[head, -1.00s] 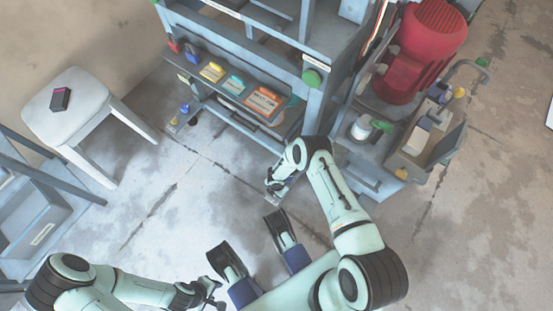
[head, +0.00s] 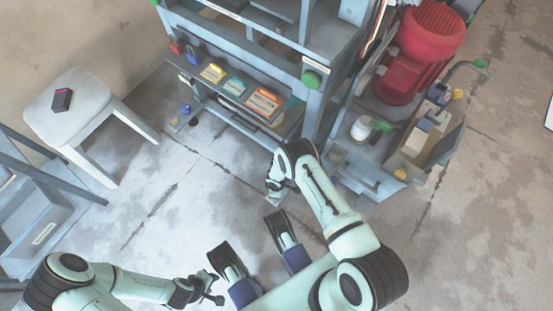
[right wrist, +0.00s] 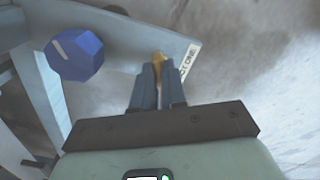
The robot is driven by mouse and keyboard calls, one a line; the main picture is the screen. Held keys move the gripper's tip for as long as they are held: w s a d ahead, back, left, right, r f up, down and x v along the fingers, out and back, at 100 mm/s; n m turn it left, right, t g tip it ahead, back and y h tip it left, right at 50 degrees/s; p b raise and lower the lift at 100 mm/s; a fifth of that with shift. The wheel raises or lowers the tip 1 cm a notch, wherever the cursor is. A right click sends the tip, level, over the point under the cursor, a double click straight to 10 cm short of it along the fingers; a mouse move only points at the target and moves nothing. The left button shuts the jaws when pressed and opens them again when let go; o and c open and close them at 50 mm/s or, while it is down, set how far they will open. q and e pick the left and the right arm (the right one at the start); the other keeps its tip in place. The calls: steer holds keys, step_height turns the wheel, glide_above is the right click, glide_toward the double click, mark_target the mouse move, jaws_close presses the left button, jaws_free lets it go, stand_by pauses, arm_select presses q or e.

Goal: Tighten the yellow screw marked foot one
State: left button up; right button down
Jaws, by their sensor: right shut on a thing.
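In the right wrist view my right gripper (right wrist: 160,75) is shut on the yellow screw (right wrist: 159,57), whose top shows between the fingertips. A white label (right wrist: 189,61) ending in "ONE" is right beside it on the grey-blue foot plate (right wrist: 120,50); its first letters are partly hidden. In the head view my right gripper (head: 274,190) is low, near the floor in front of the press frame (head: 313,110); the screw in it is hidden there by my arm. My left gripper (head: 212,291) is open and empty at the bottom, far from the screw.
A blue knob (right wrist: 75,55) stands on the plate left of the gripper. Another yellow screw (head: 175,121) is at the press's left foot, another (head: 401,173) near the red motor (head: 424,50). A white stool (head: 70,115) stands left. The middle floor is clear.

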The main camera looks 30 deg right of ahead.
arm_select(q)
steer(key=shift+s+f, duration=0.25)
steer(key=shift+s, duration=0.2)
arm_select(e)
steer(key=m, duration=0.5)
steer(key=shift+m, duration=0.4)
steer(key=c, duration=1.2)
jaws_free()
arm_select(q)
steer(key=w+d+r+t+p, duration=0.1)
steer(key=w+r+t+p, duration=0.2)
steer(key=w+r, duration=0.4)
steer(key=w+p, duration=0.1)
steer(key=w, duration=0.2)
steer(key=shift+r+m+p, duration=0.3)
steer(key=shift+r+p, duration=0.05)
arm_select(e)
step_height(320, 180, up, 13)
steer(key=shift+r, duration=0.2)
arm_select(q)
steer(key=shift+s+d, duration=0.1)
